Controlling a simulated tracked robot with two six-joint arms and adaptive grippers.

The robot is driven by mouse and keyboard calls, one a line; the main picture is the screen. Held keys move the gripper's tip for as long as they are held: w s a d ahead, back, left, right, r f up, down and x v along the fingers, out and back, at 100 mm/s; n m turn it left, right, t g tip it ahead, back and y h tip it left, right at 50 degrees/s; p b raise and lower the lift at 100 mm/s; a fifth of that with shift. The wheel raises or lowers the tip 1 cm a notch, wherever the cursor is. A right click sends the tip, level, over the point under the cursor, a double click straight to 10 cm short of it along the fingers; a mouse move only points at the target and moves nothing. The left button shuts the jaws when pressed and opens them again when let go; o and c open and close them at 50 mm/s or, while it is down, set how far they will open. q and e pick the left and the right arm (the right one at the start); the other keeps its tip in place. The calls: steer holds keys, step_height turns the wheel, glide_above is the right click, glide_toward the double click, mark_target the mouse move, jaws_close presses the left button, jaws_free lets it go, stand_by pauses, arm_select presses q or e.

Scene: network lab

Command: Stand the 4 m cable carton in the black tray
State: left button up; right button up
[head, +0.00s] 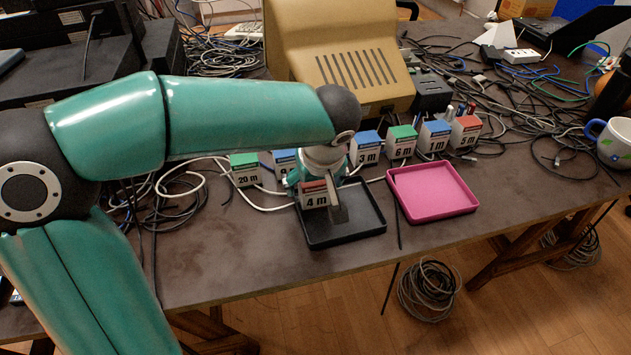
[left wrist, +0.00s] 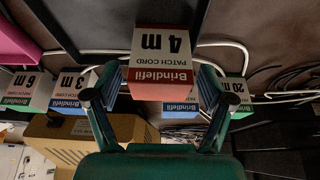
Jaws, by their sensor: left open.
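The 4 m cable carton (head: 314,196), white with a red band, is upright at the black tray's (head: 352,232) back left part, its label facing me. It appears to stand on the tray floor, though the gripper hides part of its base. In the left wrist view the carton (left wrist: 160,62) is between the spread fingers, with a gap beside it on each side. My left gripper (head: 322,190) is open around it, reaching down from above; one dark fingertip shows at the carton's right. My right gripper is in neither view.
A pink tray (head: 432,192) lies right of the black one. More cartons stand behind: 20 m (head: 244,170), 3 m (head: 366,150), 6 m (head: 402,142), 1 m (head: 435,137) and 5 m (head: 466,132). A beige monitor (head: 340,60) and loose cables fill the back.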

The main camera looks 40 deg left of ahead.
arm_select(q)
steer(key=shift+r, duration=0.2)
steer(key=p+v, duration=0.3)
steer(key=v, duration=0.9)
